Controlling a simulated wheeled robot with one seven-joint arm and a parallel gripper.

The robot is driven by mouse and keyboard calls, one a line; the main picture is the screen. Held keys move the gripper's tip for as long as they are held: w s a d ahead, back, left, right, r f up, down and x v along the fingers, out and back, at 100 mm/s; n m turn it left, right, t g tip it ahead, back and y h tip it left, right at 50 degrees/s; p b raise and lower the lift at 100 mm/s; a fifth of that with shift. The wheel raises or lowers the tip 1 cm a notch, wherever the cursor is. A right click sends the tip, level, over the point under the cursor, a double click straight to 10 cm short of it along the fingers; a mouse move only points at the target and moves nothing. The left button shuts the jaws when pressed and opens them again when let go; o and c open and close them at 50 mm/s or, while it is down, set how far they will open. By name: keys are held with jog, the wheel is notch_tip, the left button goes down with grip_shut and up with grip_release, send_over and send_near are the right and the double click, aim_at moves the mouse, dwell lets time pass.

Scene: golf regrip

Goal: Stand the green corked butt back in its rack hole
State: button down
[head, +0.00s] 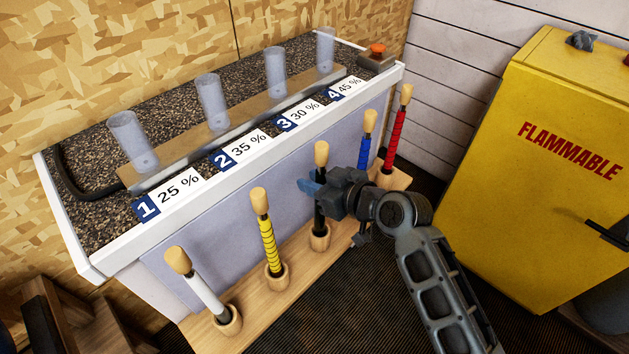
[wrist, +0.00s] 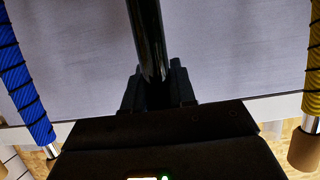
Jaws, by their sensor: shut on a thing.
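My gripper (head: 318,188) is shut around a very dark corked butt below its pale cork (head: 321,153). In the wrist view the dark shaft (wrist: 147,35) runs between the fingers (wrist: 158,88). It looks black; I see no clearly green butt. It stands about upright, and its lower end meets a wooden cup (head: 320,240) in the middle of the rack. I cannot tell how deep it sits in the cup. My gripper hides part of the shaft.
The wooden rack (head: 248,318) also holds white (head: 205,294), yellow (head: 268,245), blue (head: 365,150) and red (head: 396,138) corked butts. The bench behind carries clear tubes (head: 211,101) and numbered percent labels. A yellow cabinet (head: 555,190) stands at the right.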

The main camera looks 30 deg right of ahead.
jog(key=shift+f, duration=0.15)
jog(key=c, duration=0.9)
grip_release()
jog(key=v, duration=1.2)
jog(key=shift+s, duration=0.15)
